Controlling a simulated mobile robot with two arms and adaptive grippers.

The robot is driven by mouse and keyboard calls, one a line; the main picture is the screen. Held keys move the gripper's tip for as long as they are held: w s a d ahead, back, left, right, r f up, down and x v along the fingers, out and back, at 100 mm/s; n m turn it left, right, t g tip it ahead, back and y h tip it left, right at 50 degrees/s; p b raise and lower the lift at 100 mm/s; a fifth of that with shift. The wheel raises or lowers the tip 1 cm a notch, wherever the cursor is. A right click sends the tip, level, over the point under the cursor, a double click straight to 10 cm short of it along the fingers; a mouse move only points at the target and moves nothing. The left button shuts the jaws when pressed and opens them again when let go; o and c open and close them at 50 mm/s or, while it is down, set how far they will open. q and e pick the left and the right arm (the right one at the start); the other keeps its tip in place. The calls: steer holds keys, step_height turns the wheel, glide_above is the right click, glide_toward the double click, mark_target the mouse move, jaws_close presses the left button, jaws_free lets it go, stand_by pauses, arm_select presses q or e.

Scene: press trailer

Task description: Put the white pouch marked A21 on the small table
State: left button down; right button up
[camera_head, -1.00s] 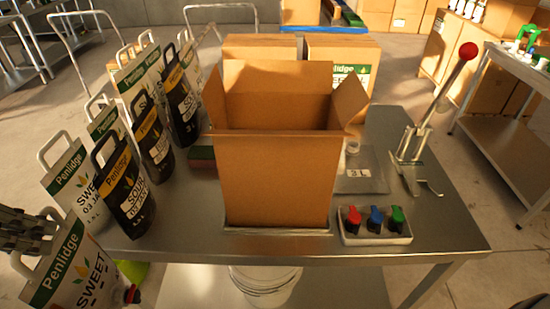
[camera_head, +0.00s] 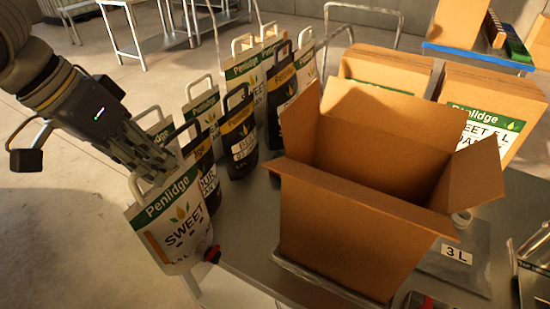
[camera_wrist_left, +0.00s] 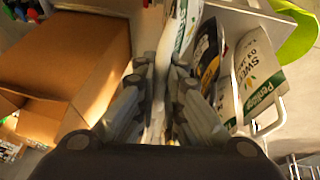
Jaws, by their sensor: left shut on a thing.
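A white pouch (camera_head: 172,222) with a green Penlidge band, the word SWEET and a red tap hangs at the left of the steel table in the head view. My left gripper (camera_head: 160,168) is shut on its top handle. In the left wrist view the pouch (camera_wrist_left: 183,28) is seen edge-on between the fingers of the gripper (camera_wrist_left: 160,75). The pouch is upright, slightly tilted. I cannot read an A21 mark on it. A light metal table (camera_head: 128,3) stands at the far upper left; I cannot tell whether it is the small table. My right gripper is not in view.
Several white and black pouches (camera_head: 238,128) stand close behind the held one on the steel table (camera_head: 240,235). An open cardboard box (camera_head: 330,235) is to their right. Clear floor (camera_head: 60,235) lies at left.

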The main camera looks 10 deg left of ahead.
arm_select(q)
steer(key=shift+s+a+r, duration=0.15)
steer(key=shift+a+r, duration=0.05)
steer(key=shift+a, duration=0.05)
steer(key=w+d, duration=0.1)
steer(key=w+d+p, duration=0.1)
steer(key=w, duration=0.1)
steer(key=w+d+f+p, duration=0.1)
steer(key=w+d+f, duration=0.1)
steer(key=w, duration=0.3)
steer(key=w+d+f+p, duration=0.2)
steer(key=w+d+f, duration=0.1)
steer(key=w, duration=0.3)
steer(key=shift+d, duration=0.7)
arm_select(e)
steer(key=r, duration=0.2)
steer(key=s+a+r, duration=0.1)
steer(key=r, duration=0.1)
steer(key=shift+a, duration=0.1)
arm_select(q)
steer(key=shift+s, duration=0.1)
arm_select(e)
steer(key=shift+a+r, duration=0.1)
arm_select(q)
steer(key=c, duration=2)
jaws_free()
steer(key=shift+f, duration=0.3)
steer(key=o, duration=0.3)
steer(key=shift+s, duration=0.2)
steer(key=shift+r, duration=0.1)
